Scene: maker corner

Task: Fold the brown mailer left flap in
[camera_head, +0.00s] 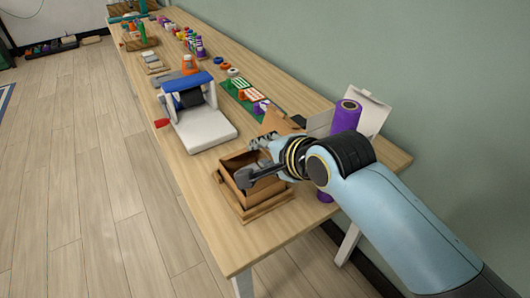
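The brown mailer (242,191) is an open-topped box near the front end of the wooden table. A raised brown flap (279,123) shows at its back, behind my gripper. The left flap cannot be clearly told apart from the left wall and rim. My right gripper (248,162) reaches in from the right over the mailer. Its dark fingers are spread, one over the box opening and one further back, with nothing seen between them. Whether a finger touches the mailer is unclear. My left gripper is not in view.
A white machine with a blue top (197,122) stands behind and left of the mailer. A purple roll (346,116) and an open white box (371,113) stand at the right by the wall. Small items line the table further back. The table's front left corner (228,245) is clear.

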